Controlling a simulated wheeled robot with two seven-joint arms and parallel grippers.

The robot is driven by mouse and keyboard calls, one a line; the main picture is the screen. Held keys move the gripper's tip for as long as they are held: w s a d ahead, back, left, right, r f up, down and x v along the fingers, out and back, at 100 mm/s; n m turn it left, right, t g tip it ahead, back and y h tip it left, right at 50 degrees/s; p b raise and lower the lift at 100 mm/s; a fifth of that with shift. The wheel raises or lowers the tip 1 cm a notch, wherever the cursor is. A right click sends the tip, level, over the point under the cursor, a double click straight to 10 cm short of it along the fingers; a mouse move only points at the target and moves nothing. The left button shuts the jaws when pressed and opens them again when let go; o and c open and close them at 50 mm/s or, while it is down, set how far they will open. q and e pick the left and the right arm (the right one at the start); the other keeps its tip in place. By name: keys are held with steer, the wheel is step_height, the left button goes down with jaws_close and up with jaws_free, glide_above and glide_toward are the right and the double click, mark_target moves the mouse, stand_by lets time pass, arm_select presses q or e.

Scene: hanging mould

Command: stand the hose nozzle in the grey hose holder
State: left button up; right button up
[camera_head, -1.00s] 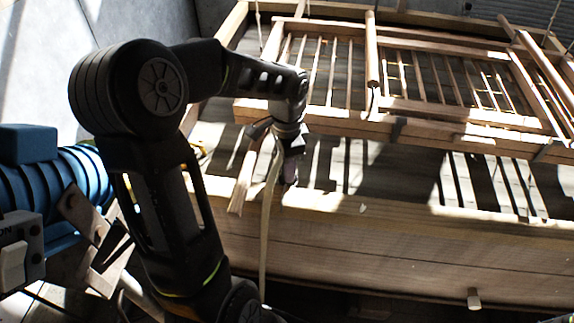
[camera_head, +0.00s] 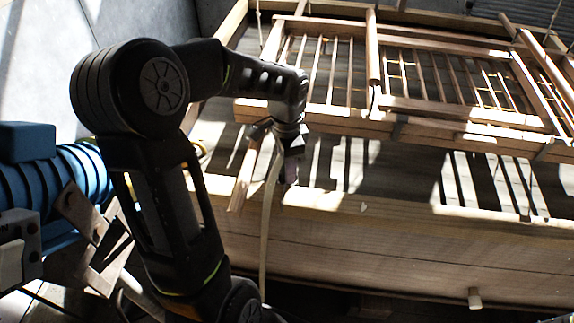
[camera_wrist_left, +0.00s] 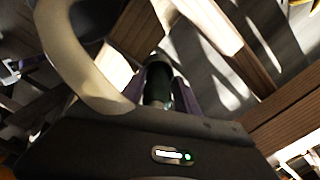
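My left gripper (camera_head: 290,172) hangs pointing down above the near timber edge of the wooden mould, left of centre. In the left wrist view, a dark green, cylindrical hose nozzle (camera_wrist_left: 158,84) sits between its two purplish fingers, which look shut on it. A pale beige hose (camera_head: 267,215) runs down from the gripper past the front of the timber. The same hose (camera_wrist_left: 72,62) curves large and close on the left of the wrist view. I cannot make out the grey hose holder in either view. My right gripper is not in view.
The wooden mould (camera_head: 400,235) fills the middle and right, with a slatted wooden frame (camera_head: 440,110) hanging above it. Blue ribbed equipment (camera_head: 70,180) stands at the left. A small light peg (camera_head: 474,298) sticks out low on the front timber.

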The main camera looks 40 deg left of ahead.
arm_select(q)
steer(key=shift+s+d, duration=0.15)
steer(key=shift+d, duration=0.05)
steer(key=shift+r+p, duration=0.35)
step_height(320, 180, up, 12)
steer(key=shift+b, duration=0.3)
stand_by(0.7)
